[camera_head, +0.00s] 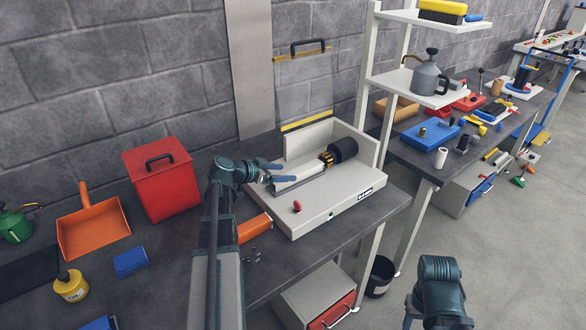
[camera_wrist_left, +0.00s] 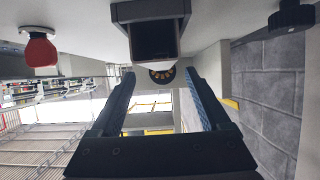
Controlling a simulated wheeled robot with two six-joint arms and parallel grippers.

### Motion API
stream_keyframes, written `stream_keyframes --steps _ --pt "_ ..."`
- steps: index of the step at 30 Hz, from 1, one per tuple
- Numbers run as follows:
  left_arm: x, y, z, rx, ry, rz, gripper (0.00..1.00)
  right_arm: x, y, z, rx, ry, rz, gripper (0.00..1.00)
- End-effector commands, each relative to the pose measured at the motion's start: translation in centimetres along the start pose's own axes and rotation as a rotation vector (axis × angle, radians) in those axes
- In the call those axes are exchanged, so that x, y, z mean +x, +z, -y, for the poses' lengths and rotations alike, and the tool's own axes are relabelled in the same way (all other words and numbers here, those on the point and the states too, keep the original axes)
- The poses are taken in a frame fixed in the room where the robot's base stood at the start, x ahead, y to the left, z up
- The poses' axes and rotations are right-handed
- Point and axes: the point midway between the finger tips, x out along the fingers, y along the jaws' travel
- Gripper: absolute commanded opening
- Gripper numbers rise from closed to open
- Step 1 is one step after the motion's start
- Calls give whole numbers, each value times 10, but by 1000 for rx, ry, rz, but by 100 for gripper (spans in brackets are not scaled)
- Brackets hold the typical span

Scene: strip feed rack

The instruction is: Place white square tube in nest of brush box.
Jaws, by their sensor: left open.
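The white square tube (camera_head: 300,172) lies on the pale brush box (camera_head: 318,205), lined up with the round brush (camera_head: 328,159) and its black motor (camera_head: 343,149). In the left wrist view the tube's dark square open end (camera_wrist_left: 155,40) faces the camera, and the brush ring (camera_wrist_left: 162,75) shows beyond it. My left gripper (camera_head: 277,172) is open at the tube's near end. Its two blue fingers (camera_wrist_left: 160,102) stand apart with no visible grip on the tube. The tube's seating in the nest is partly hidden. My right gripper does not show, only part of its arm.
A red knob (camera_head: 297,207) stands on the box front. The clear guard with a yellow edge (camera_head: 303,75) is raised behind. A shelf post rises at the right.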

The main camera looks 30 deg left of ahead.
Motion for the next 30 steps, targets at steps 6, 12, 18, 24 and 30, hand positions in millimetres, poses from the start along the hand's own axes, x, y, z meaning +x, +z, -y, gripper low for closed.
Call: stream_keyframes --steps 6,12,18,24,30 --pt "-39 -2 0 -2 -1 -1 80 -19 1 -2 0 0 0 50" --pt "-52 -1 0 -1 1 -1 80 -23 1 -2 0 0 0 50" --pt "-54 0 0 -1 1 -1 80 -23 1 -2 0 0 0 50" --pt "-53 0 0 0 1 -1 80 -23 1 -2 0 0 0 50" --pt "-53 0 0 0 1 -1 80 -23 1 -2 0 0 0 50"
